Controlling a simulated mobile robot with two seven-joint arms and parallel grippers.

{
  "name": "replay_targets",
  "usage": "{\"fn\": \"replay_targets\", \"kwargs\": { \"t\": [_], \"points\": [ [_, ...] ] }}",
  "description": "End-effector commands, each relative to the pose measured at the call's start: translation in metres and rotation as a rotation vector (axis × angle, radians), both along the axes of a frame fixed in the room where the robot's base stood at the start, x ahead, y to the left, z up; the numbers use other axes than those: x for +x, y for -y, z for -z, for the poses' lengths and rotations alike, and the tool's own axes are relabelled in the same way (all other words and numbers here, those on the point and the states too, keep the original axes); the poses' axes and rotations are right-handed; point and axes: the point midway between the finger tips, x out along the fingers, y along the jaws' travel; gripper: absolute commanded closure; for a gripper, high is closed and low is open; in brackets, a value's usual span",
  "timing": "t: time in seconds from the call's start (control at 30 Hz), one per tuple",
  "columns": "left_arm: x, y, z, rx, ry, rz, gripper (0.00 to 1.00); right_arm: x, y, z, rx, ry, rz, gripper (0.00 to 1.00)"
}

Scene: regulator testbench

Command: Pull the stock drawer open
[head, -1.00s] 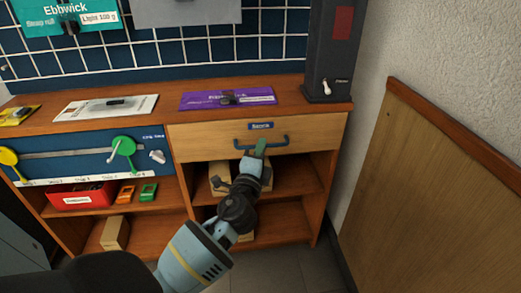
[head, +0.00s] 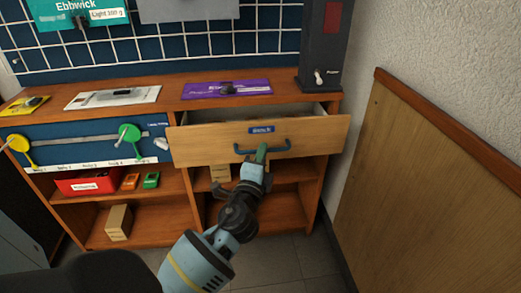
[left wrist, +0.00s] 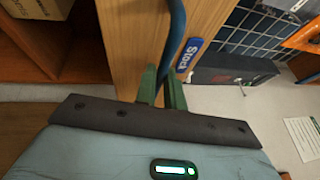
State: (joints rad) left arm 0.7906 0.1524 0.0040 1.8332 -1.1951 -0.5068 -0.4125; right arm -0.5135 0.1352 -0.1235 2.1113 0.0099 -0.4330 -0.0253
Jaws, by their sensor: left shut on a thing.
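The stock drawer (head: 215,145) has a pale wood front with a blue label and a blue bar handle (head: 245,151). It stands partly open, its front out past the bench edge, with a dark gap behind its top edge. My left gripper (head: 261,152) is shut on the handle near its middle. In the left wrist view the green fingers (left wrist: 161,88) sit on either side of the blue handle (left wrist: 175,40), beside the blue "Stock" label (left wrist: 189,55). The drawer's inside is mostly hidden. My right gripper is not in view.
A wooden panel (head: 440,190) borders the right. Grey floor lies in front.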

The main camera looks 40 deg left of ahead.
Motion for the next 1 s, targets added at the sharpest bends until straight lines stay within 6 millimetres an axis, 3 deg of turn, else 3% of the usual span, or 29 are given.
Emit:
{"fn": "replay_targets", "kwargs": {
  "t": [0.5,1.0],
  "points": [
    [-0.049,0.057,0.0,-0.002,0.0,-0.002,1.0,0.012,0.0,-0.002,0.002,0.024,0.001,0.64],
    [-0.056,0.065,-0.001,0.001,0.001,-0.002,1.0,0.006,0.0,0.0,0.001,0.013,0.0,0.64]
  ]
}}
